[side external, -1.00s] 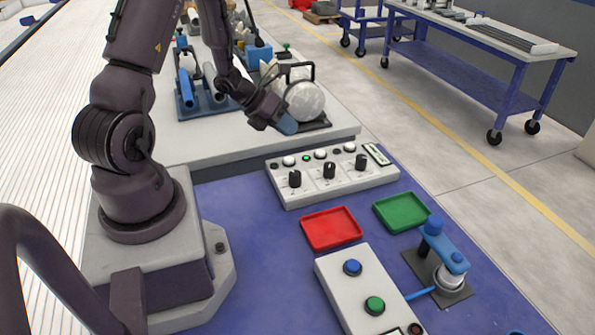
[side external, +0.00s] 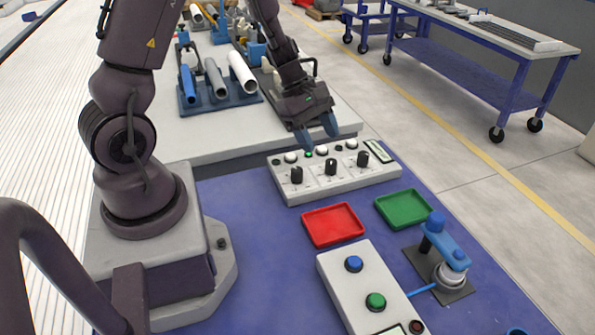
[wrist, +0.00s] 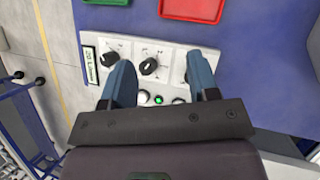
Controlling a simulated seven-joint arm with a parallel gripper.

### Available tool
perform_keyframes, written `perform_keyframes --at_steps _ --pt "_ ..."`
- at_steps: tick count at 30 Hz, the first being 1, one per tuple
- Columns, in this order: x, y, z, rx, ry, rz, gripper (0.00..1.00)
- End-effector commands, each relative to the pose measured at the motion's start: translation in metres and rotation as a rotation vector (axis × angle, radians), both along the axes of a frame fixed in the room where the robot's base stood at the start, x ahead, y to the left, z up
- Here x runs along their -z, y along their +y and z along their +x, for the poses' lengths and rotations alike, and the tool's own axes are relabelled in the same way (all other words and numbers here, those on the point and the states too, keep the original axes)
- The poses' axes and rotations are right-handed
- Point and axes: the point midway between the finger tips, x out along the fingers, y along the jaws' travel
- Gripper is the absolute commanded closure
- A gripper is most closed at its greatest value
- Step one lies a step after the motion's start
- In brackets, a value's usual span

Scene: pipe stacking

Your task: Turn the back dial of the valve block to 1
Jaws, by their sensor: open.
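The valve block (side external: 335,183) is a light grey box with three black dials in a row: a left dial (side external: 296,175), a middle dial (side external: 330,167) and a right dial (side external: 363,159). The frames do not make clear which is the back one, and the dial numbers are too small to read. My gripper (side external: 318,137) has blue fingers, open and empty, above the block's far edge. In the wrist view the middle dial (wrist: 149,66) shows between the fingers. Another dial (wrist: 112,52) is partly covered by a finger; the third is mostly hidden.
A lit green lamp (side external: 309,154) and white buttons line the block's far side. A red tray (side external: 333,224) and a green tray (side external: 403,208) lie in front. A button box (side external: 345,267) and a blue-handled fixture (side external: 445,245) stand nearer. Pipes on a rack (side external: 215,100) are behind.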

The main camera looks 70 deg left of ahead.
Motion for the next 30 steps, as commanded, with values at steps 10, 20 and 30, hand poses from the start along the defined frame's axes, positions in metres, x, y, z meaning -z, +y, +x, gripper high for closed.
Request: perform_keyframes --at_steps 10,20,30 --pt "-0.012 0.003 -0.021 1.521 -0.305 0.47 0.45" --pt "-0.014 0.033 -0.031 2.554 -0.469 0.527 0.45" --pt "0.003 0.033 -0.031 2.707 -0.528 0.504 0.45"
